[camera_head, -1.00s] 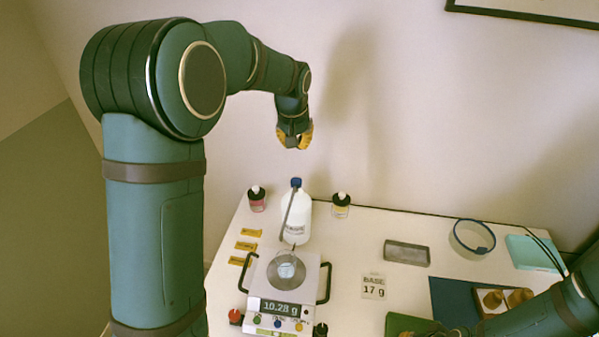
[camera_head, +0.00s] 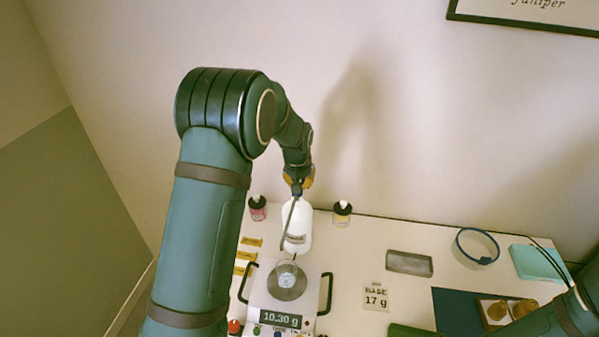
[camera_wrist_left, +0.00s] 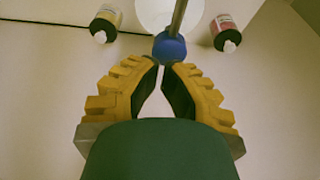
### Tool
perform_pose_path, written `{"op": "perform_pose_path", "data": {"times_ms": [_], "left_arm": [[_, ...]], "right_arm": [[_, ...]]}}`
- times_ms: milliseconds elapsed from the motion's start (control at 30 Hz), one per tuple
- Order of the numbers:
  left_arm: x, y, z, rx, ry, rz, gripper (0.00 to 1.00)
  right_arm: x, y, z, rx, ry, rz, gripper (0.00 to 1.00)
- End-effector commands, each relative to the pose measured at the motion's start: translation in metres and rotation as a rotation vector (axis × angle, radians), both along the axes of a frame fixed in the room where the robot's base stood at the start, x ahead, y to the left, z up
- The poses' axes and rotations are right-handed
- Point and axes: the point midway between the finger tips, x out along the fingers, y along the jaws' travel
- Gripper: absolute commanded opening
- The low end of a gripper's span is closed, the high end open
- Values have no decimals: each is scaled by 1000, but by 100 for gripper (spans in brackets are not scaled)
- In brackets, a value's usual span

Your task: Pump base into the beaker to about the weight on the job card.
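The white base bottle (camera_head: 297,228) stands behind the scale (camera_head: 258,297). Its blue pump head (camera_wrist_left: 170,48) shows just beyond my left fingertips in the left wrist view. My left gripper (camera_head: 299,180) is at the bottle's top in the head view, fingers pointing down. Its fingertips (camera_wrist_left: 160,66) are nearly together with nothing between them; contact with the pump head is unclear. The glass beaker (camera_head: 287,273) sits on the scale pan under the long spout. The scale display (camera_head: 281,318) reads 10.30 g. The job card (camera_head: 376,297) reads BASE 17 g. My right gripper is out of view.
A pink bottle (camera_head: 257,208) and a pale yellow bottle (camera_head: 342,213) flank the base bottle.

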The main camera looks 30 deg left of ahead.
Motion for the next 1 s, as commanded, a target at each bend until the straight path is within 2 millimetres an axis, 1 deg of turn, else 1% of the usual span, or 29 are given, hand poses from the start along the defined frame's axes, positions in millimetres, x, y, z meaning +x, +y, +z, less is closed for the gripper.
{"op": "perform_pose_path", "data": {"times_ms": [100, 467, 633, 700, 1000], "left_arm": [[0, 0, -5, 0, -1, 0, 0], [0, 0, -7, 0, 0, 1, 0], [-1, 1, -23, 0, 2, 2, 0], [-1, 0, -27, 0, 2, 2, 0], [-1, 0, -26, -1, 3, 1, 0]], "right_arm": [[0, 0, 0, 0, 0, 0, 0], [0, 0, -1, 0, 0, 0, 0], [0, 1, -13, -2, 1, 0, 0], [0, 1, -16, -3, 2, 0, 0], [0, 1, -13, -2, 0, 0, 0]]}}
